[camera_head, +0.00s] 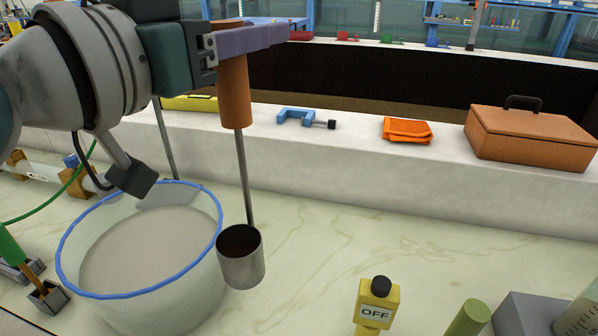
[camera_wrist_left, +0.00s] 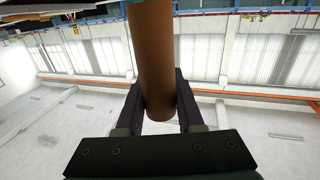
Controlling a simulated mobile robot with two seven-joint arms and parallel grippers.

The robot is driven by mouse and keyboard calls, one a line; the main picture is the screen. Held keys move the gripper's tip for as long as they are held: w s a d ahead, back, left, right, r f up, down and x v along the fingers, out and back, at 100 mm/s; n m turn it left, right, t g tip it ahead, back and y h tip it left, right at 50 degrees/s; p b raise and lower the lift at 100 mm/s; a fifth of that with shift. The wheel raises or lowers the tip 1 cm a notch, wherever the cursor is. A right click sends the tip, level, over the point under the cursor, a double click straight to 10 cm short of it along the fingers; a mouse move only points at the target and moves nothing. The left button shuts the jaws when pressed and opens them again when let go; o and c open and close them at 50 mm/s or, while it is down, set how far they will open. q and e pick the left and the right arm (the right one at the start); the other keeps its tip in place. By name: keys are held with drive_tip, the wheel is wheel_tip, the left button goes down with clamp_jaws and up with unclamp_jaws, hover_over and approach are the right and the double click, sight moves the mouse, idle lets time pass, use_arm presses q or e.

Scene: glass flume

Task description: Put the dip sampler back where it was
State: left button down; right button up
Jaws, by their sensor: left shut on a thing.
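The dip sampler has an orange-brown handle (camera_head: 235,95), a thin metal rod and an open metal cup (camera_head: 241,262) at its lower end. My left gripper (camera_head: 240,42) is shut on the handle, which also shows between both dark fingers in the left wrist view (camera_wrist_left: 155,70). The sampler hangs nearly upright, cup down, mouth up. The cup appears just right of the blue-rimmed round tub (camera_head: 150,293), overlapping its right side in the picture. I cannot tell whether the cup touches anything. The cup's inside looks dark. My right gripper is not in view.
On the white ledge (camera_head: 330,160) lie a blue clamp (camera_head: 296,116), an orange cloth (camera_head: 407,130) and a brown case (camera_head: 533,135). A yellow OFF switch box (camera_head: 376,306) and a green cylinder (camera_head: 469,318) stand at the front right.

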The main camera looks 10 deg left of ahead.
use_arm(q)
wheel_tip(320, 180, down, 2)
drive_tip(key=d+n+y+b, duration=0.1)
drive_tip(key=b, duration=0.6)
hover_over(239, 247)
drive_tip(key=w+d, duration=0.3)
drive_tip(key=w, duration=0.2)
wheel_tip(239, 247, down, 16)
drive_tip(key=shift+s+d+f+y+b, duration=0.15)
drive_tip(key=shift+f+b, duration=0.2)
drive_tip(key=shift+f, duration=0.65)
drive_tip(key=shift+w+f+y+b, duration=0.15)
drive_tip(key=shift+f+b, duration=0.15)
drive_tip(key=shift+f, duration=0.65)
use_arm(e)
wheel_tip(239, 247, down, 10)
use_arm(q)
drive_tip(key=shift+s, duration=0.1)
drive_tip(key=c, duration=0.5)
unclamp_jaws()
drive_tip(key=shift+f, duration=0.15)
drive_tip(key=shift+c, duration=0.2)
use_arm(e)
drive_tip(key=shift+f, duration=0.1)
